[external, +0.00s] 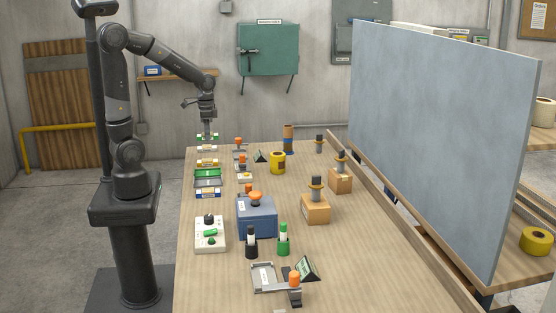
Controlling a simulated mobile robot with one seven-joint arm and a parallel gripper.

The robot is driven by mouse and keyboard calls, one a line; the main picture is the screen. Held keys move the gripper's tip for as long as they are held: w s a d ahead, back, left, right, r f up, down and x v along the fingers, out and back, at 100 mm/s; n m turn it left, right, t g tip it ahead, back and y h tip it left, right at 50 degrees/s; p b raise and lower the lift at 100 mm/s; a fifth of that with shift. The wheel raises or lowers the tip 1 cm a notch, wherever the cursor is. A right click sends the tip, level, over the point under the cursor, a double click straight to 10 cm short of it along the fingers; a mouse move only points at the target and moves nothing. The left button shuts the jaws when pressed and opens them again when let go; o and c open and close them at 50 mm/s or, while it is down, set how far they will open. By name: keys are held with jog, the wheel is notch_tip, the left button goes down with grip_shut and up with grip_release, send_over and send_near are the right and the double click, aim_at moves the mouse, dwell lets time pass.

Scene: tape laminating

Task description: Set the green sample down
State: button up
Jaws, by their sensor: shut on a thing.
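My gripper (208,128) points straight down at the far left end of the table. It is shut on a small, flat green-and-white piece (207,136), which looks like the green sample. The sample is just under the fingertips. The view is too small to tell whether it touches the table or hangs a little above it. The fingers themselves are tiny here, and their contact with the sample is not clear.
Several strips or trays stand in a row in front of the sample, among them a green tray (208,173). A dispenser with an orange knob (239,141) stands to its right, and a yellow roll (278,163) beyond. A blue box (257,218) is nearer. The table's front right is bare.

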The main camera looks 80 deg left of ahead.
notch_tip(320, 180, up, 4)
jog(key=w+d+r+m, duration=0.1)
jog(key=w+d+m, duration=0.3)
jog(key=w+d, duration=0.6)
jog(key=w+d+r+m, duration=0.1)
jog(key=w+d+m, duration=0.3)
jog(key=d, duration=1)
jog(key=w+d+m, duration=0.1)
jog(key=w+d, duration=0.1)
jog(key=d, duration=1)
jog(key=s+d+m, duration=0.2)
jog(key=s+d, duration=0.2)
jog(key=d, duration=0.8)
jog(key=s+d+m, duration=0.3)
jog(key=s+d, duration=0.1)
jog(key=d, duration=0.7)
jog(key=s+d+f+m, duration=0.2)
jog(key=s+d+m, duration=0.2)
jog(key=s+d, duration=1.6)
send_over(216, 284)
notch_tip(216, 284, down, 12)
jog(key=shift+f, duration=2.2)
